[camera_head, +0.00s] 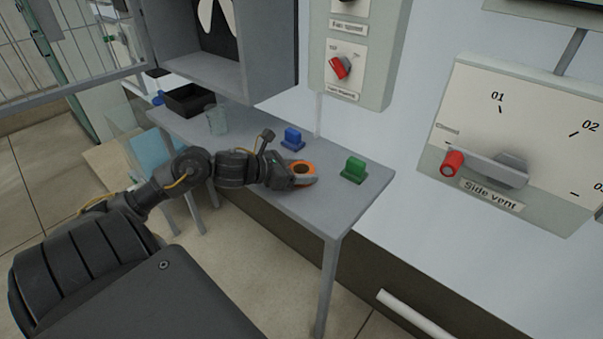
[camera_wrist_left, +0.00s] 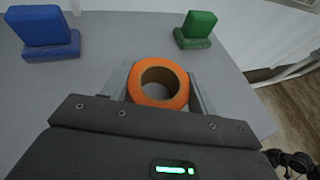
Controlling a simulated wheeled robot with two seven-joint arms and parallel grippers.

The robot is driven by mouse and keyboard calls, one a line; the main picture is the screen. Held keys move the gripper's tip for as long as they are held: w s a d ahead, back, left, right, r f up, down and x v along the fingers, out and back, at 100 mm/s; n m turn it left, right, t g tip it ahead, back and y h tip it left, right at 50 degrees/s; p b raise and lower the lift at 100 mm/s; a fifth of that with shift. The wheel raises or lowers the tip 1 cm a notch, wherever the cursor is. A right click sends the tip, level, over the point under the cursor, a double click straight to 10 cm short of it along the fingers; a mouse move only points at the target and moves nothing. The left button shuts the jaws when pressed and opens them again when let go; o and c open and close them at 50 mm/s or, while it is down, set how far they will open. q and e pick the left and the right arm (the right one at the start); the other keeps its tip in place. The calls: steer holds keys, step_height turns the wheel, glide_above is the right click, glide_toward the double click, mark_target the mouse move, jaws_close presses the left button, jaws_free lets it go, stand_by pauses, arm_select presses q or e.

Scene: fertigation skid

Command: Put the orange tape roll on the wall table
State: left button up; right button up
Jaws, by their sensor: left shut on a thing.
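The orange tape roll (camera_head: 302,168) is at my left gripper (camera_head: 303,181), over the grey wall table (camera_head: 330,210). In the left wrist view the roll (camera_wrist_left: 158,98) sits between the two fingers of the left gripper (camera_wrist_left: 160,90), which is shut on it. The roll lies flat with its hole facing up, at or just above the table top (camera_wrist_left: 110,50); I cannot tell whether it touches.
A blue block (camera_head: 292,138) and a green block (camera_head: 354,169) stand on the table behind and right of the roll. A black bin (camera_head: 188,100) and a clear cup (camera_head: 217,119) are at its far left. An open grey cabinet (camera_head: 275,75) hangs above. The table's right front is clear.

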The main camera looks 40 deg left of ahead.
arm_select(q)
steer(key=shift+s, duration=0.1)
steer(key=shift+d, duration=0.15)
steer(key=o, duration=1)
steer(key=shift+r, duration=0.15)
